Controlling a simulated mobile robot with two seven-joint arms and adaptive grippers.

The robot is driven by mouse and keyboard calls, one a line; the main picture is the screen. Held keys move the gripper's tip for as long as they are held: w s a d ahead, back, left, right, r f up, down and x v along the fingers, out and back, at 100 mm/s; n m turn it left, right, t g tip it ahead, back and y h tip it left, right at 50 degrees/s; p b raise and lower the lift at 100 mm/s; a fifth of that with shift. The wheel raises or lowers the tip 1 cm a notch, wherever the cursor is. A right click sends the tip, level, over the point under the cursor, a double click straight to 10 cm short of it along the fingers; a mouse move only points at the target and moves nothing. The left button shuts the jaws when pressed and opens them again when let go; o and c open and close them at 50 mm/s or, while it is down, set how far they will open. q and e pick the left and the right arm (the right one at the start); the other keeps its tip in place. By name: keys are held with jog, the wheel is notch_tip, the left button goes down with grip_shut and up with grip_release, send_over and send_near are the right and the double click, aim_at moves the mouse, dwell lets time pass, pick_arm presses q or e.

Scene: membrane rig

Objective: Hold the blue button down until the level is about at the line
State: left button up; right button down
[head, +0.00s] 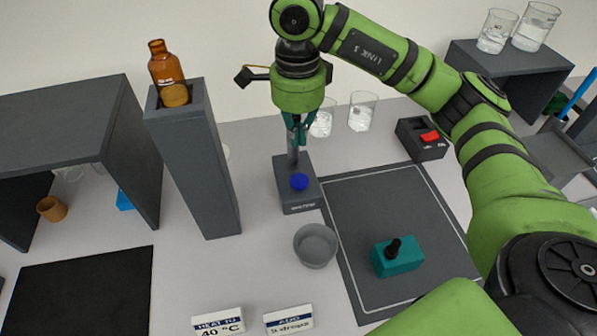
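The blue button (299,181) sits on top of a dark grey box (302,200) with a small white label on its front. A thin grey post rises from the back of this box. My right gripper (297,138) points down above and behind the button, in front of or beside the post, apart from the button in the picture. Its teal fingers overlap the post, so I cannot tell if they are open or shut. A grey round cup (315,246) stands in front of the box; I make out no level or line in it. My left gripper is not in view.
A tall grey stand (200,165) holds an amber bottle (169,75) to the left. A dark mat (430,220) with a teal block (397,258) lies to the right. A box with a red switch (430,136) and glass beakers (362,111) stand behind. Two signs (288,320) stand in front.

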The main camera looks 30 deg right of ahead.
aim_at(299, 183)
notch_tip(299, 183, down, 10)
jog(key=p, duration=0.3)
jog(key=shift+s+f, duration=0.1)
jog(key=shift+f+p, duration=0.3)
jog(key=shift+f, duration=0.35)
